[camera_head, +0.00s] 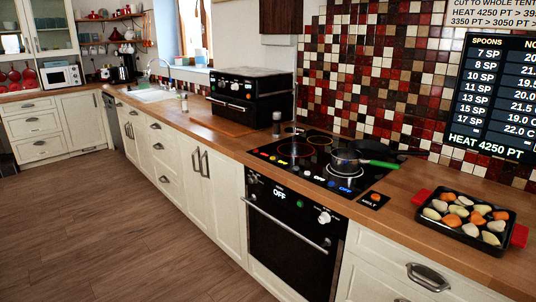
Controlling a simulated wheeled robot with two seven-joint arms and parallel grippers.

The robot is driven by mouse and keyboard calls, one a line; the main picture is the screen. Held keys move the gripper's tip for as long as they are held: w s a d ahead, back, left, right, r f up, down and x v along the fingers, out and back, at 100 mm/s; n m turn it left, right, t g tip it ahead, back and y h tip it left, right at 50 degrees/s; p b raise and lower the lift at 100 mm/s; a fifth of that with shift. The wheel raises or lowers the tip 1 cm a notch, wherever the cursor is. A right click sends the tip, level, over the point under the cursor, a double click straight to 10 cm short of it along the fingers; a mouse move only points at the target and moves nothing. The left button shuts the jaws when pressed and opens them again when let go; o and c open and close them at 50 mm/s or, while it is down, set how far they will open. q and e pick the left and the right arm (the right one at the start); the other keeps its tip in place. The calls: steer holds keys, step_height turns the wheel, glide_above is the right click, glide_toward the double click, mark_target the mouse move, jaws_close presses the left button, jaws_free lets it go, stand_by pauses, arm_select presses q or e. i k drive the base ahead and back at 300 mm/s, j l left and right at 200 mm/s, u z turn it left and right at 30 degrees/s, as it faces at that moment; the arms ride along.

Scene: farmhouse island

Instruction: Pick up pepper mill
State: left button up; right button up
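Two small upright shaker-like items stand on the wooden counter. One dark mill-like item (276,124) is just behind the left end of the black cooktop. A greyish one (184,103) stands farther left, between the sink and the black countertop oven. Both are too small in the picture to tell which is the pepper mill. Neither of my grippers shows in the head view.
A pan with a green handle (352,158) sits on the cooktop (290,170). A black tray (431,224) with red handles holds cut vegetables at the right. A black countertop oven (245,101) stands left of the cooktop. The wooden floor (110,235) is clear.

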mark_target(276, 124)
steer(key=i, duration=1)
steer(key=i+j, duration=0.25)
steer(key=j, duration=0.15)
steer(key=i+j+z, duration=0.15)
steer(key=i+j, duration=0.35)
steer(key=j, duration=0.3)
steer(key=i+j+z, duration=0.1)
steer(key=i+j, duration=0.15)
steer(key=j, duration=0.2)
steer(key=i+j+z, duration=0.1)
steer(key=i+j, duration=0.15)
steer(key=j, duration=0.15)
steer(key=i+j, duration=0.2)
steer(key=j, duration=0.3)
steer(key=i+j+z, duration=0.1)
steer(key=j, duration=0.35)
steer(key=i+j+z, duration=0.1)
steer(key=i+j, duration=0.2)
steer(key=j, duration=0.15)
